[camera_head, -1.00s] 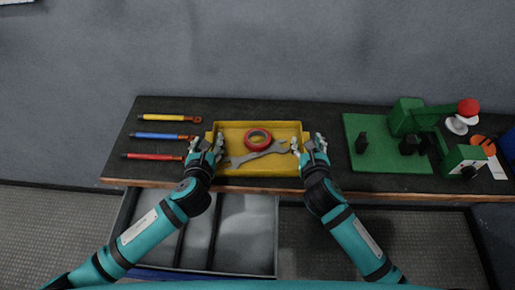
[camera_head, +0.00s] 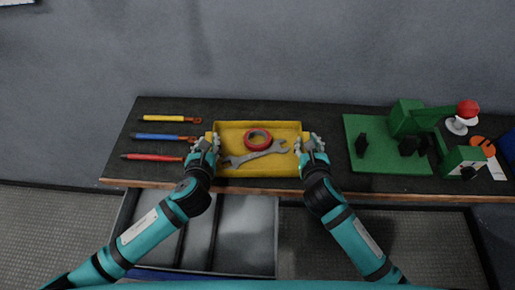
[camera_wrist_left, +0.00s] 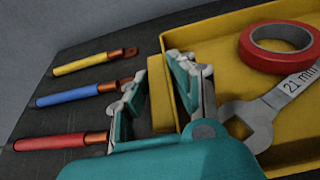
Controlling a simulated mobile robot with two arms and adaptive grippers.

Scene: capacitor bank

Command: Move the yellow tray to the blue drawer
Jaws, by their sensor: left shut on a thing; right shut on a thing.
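The yellow tray (camera_head: 237,128) sits on the dark bench top in the head view, with a red tape roll (camera_head: 258,132) and a grey wrench (camera_head: 254,153) in it. My left gripper (camera_head: 208,143) is shut on the tray's left side; the left wrist view shows its fingers (camera_wrist_left: 162,95) on both sides of a yellow end piece of the tray (camera_wrist_left: 222,48). My right gripper (camera_head: 308,143) is shut on the tray's right side. The open drawer (camera_head: 247,235) below the bench has grey compartments and a blue front edge (camera_head: 190,273); my arms partly cover it.
Yellow, blue and red cables (camera_head: 163,136) with copper lugs lie left of the tray. The bench's front edge (camera_head: 250,191) lies between tray and drawer.

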